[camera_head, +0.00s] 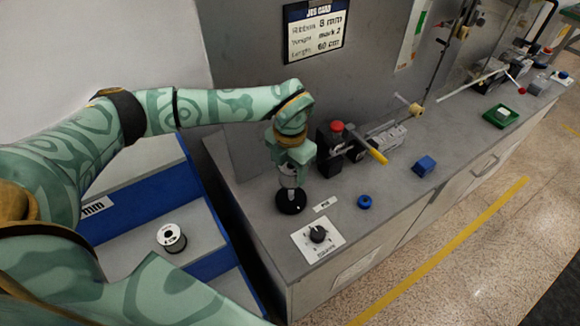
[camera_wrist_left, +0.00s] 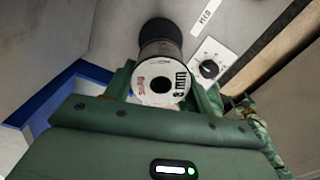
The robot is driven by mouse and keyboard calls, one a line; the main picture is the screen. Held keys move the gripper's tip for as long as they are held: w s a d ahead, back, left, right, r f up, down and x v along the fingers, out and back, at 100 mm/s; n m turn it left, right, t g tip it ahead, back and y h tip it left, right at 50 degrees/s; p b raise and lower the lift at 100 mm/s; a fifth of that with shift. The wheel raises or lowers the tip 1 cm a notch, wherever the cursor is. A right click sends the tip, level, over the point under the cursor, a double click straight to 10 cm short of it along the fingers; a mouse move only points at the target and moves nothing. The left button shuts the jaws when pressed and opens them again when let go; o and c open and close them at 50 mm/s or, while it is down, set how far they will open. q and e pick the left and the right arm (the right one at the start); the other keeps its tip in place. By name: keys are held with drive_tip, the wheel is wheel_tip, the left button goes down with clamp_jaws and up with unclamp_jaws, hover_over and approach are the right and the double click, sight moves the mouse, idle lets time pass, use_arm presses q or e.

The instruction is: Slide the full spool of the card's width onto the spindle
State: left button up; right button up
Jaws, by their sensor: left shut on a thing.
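My left gripper (camera_head: 290,178) points down above a round black base (camera_head: 290,203) on the bench and is shut on a spool. In the left wrist view the spool (camera_wrist_left: 161,85) has a white face with a dark centre hole and the print "8 mm". The black base (camera_wrist_left: 160,32) shows just beyond it, roughly in line. I cannot tell whether the spool is around the spindle, which is hidden. The card (camera_head: 316,30) on the wall reads ribbon 8 mm, weight mark 2, length 60 cm. My right gripper is not in view.
Another white spool (camera_head: 171,239) lies on a blue-edged shelf (camera_head: 115,262) at the left. A dial plate (camera_head: 317,238), a blue ring (camera_head: 364,202), a blue block (camera_head: 424,166) and a red-knobbed device (camera_head: 336,148) are on the bench. Free bench lies around the blue block.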

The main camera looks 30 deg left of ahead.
sight(290, 188)
use_arm(q)
drive_tip(key=shift+f+b, duration=2.15)
drive_tip(key=shift+f, duration=1.95)
drive_tip(key=o, duration=1.3)
drive_tip(key=shift+o, duration=0.2)
wheel_tip(290, 188, up, 16)
drive_tip(key=p, duration=0.2)
drive_tip(key=shift+r, duration=0.2)
